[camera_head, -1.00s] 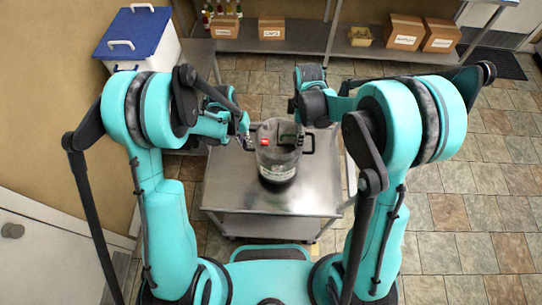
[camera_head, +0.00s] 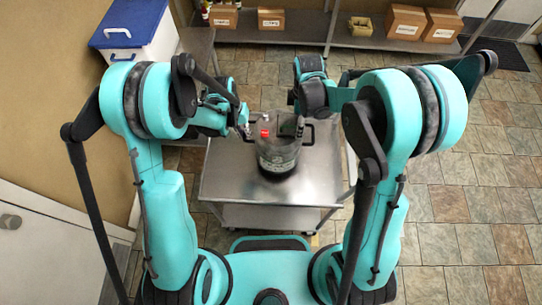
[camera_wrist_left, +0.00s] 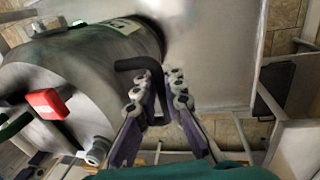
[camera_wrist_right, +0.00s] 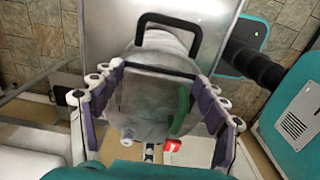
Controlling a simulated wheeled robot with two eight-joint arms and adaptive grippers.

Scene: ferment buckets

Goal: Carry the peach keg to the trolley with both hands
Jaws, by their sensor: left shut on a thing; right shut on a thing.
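The keg (camera_head: 277,155) is a dark grey cylinder with a pale and green label and a red part on top. It appears upright over the steel trolley (camera_head: 222,186); I cannot tell whether it touches the top. My left gripper (camera_head: 246,132) is at its left side. In the left wrist view my left gripper (camera_wrist_left: 155,85) is shut on a black bar handle (camera_wrist_left: 138,64) beside the keg (camera_wrist_left: 70,75). In the right wrist view my right gripper (camera_wrist_right: 160,72) has fingers wide apart, with a black bar and the keg (camera_wrist_right: 150,95) between them.
A shelf at the back carries cardboard boxes (camera_head: 405,21) and bottles. A white bin with a blue lid (camera_head: 130,25) stands on a side table at the back left. Tiled floor (camera_head: 465,190) lies clear to the right of the trolley.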

